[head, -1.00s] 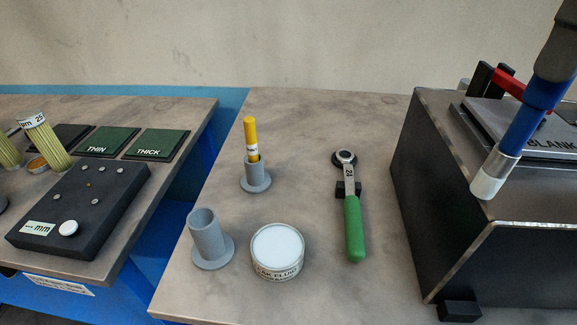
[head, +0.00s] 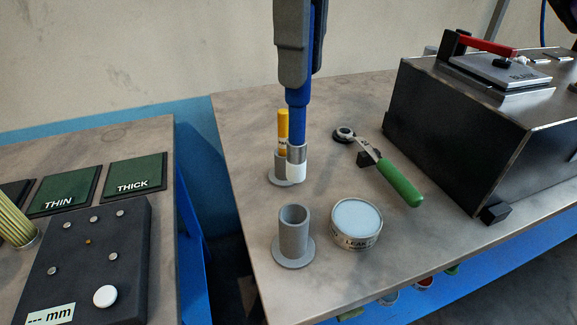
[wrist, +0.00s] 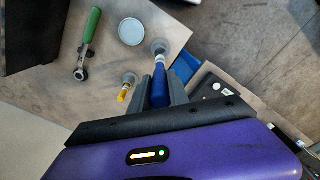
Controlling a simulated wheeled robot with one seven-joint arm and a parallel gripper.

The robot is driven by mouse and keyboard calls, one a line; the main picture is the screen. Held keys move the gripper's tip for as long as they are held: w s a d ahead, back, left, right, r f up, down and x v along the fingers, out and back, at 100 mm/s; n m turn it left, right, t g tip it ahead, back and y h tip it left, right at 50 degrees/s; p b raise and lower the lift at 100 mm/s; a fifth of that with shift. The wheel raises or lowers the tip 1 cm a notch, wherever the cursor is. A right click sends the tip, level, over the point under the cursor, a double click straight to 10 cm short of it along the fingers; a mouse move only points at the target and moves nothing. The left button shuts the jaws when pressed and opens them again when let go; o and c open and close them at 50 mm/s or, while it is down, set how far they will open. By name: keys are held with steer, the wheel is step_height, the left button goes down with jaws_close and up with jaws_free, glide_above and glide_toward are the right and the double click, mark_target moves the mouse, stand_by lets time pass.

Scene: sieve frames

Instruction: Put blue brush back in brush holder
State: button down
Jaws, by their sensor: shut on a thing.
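My gripper (head: 300,84) is shut on the blue brush (head: 299,122), which hangs upright with its metal band and white bristles pointing down. The blue brush also shows in the wrist view (wrist: 159,85) between the fingers (wrist: 163,98). In the head view it is in front of the yellow-handled brush (head: 283,128) and partly hides it. The yellow brush stands in a grey holder (head: 281,183) at the back. The empty grey brush holder (head: 293,238) stands upright nearer the front edge, below the blue brush in the picture and apart from it.
A round tin of leak fluid (head: 356,224) stands just right of the empty holder. A green-handled ratchet (head: 400,183) rests on a black stand. A black box (head: 465,125) with a red lever is at right. A second table with a dark gauge block (head: 90,255) is at left.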

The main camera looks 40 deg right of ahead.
mark_target(299, 104)
step_height(299, 104, down, 15)
steer(key=b, duration=0.3)
steer(key=shift+a, duration=0.1)
steer(key=shift+f, duration=0.1)
steer(key=shift+f, duration=0.1)
steer(key=c, duration=1.3)
jaws_free()
steer(key=shift+o, duration=0.2)
step_height(299, 104, up, 12)
steer(key=p, duration=0.2)
steer(key=shift+r+p, duration=0.2)
steer(key=shift+p, duration=0.2)
